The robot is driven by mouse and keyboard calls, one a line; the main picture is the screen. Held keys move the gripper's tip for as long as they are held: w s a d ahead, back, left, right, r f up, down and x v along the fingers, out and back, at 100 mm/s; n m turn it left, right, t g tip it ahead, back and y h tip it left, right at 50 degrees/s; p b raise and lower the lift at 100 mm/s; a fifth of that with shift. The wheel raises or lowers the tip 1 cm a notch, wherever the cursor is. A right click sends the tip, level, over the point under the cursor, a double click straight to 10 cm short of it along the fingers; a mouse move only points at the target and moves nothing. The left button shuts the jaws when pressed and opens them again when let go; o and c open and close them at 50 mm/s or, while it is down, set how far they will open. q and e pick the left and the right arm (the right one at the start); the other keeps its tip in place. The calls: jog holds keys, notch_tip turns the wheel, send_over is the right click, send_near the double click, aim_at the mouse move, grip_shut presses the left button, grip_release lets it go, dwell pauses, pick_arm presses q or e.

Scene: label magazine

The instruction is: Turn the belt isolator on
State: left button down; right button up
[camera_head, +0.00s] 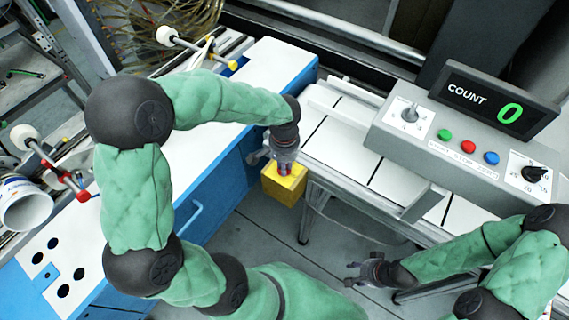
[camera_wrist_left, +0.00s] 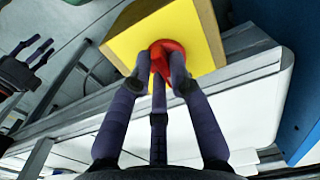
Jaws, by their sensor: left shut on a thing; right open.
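The belt isolator is a yellow box (camera_head: 288,190) at the near end of the conveyor, beside the blue cabinet. In the left wrist view its yellow face (camera_wrist_left: 135,38) carries a red knob (camera_wrist_left: 167,47). My left gripper (camera_head: 284,165) is at the box, with its fingers shut around the red knob; the fingers (camera_wrist_left: 158,80) partly hide it. The knob's on or off marking cannot be read. My right gripper (camera_head: 368,270) is open and empty, low in front of the conveyor and apart from the box.
The conveyor (camera_head: 345,128) runs right from the box. Above it a grey control panel has a dial (camera_head: 410,113), green, red and blue buttons (camera_head: 467,147), and a display (camera_head: 495,100) reading COUNT 0. The blue cabinet (camera_head: 205,180) stands left; floor shows between.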

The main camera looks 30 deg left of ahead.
pick_arm(q)
jog(key=m+p, duration=0.3)
jog(key=m, duration=0.1)
jog(key=shift+a+r+p, duration=0.1)
jog(key=shift+r+p, duration=0.1)
jog(key=shift+p, duration=0.15)
jog(key=m+p, duration=0.3)
jog(key=m, duration=0.1)
jog(key=shift+a+m+p, duration=0.1)
jog(key=shift+m+p, duration=0.2)
jog(key=shift+p, duration=0.05)
jog(key=m+p, duration=0.3)
jog(key=m, duration=0.1)
jog(key=shift+a+m+p, duration=0.1)
jog(key=shift+m+p, duration=0.2)
jog(key=shift+p, duration=0.1)
jog(key=shift+w+a+f+m+p, duration=0.1)
jog(key=shift+f+m+p, duration=0.05)
jog(key=shift+m+p, duration=1.8)
jog(key=shift+m, duration=0.35)
jog(key=c, duration=1.1)
grip_release()
jog(key=shift+c, duration=0.2)
